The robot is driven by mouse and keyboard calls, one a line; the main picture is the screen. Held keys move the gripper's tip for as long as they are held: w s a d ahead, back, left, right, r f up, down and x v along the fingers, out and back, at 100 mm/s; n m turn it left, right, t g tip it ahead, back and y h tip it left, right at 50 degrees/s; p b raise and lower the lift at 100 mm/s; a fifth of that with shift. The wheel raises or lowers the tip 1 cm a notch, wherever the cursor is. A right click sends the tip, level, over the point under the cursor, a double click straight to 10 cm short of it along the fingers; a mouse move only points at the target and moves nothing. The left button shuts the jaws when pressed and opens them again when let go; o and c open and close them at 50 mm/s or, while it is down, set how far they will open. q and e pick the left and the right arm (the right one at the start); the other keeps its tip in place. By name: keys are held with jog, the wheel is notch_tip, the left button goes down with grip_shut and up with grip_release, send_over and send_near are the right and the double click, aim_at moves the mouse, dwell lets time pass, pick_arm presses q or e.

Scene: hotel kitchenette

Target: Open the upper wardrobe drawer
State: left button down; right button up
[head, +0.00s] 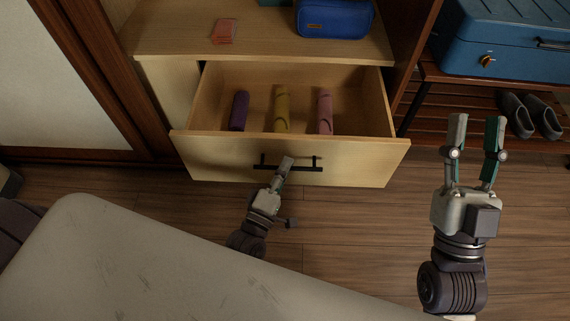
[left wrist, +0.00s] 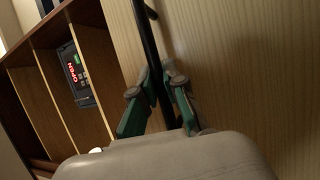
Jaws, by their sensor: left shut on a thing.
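The light-wood wardrobe drawer (head: 225,158) is pulled out from its cabinet in the head view, and its inside shows. Its front carries a black bar handle (head: 308,168). My left gripper (head: 285,164) is shut on the handle near its middle. In the left wrist view, the green-padded fingers (left wrist: 157,98) stand on both sides of the black bar (left wrist: 149,45). The drawer holds a purple roll (head: 239,111), a yellow roll (head: 281,109) and a pink roll (head: 325,111). My right gripper (head: 476,122) is open and empty, to the right of the drawer.
On the cabinet top (head: 180,30) lie a blue pouch (head: 334,18) and a small reddish item (head: 225,31). A blue suitcase (head: 505,40) rests on a rack at right, with grey shoes (head: 530,115) below. Wooden floor (head: 350,225) is clear before the drawer.

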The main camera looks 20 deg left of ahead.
pick_arm(q)
jog(key=c, duration=1.2)
grip_release()
jog(key=v, duration=1.2)
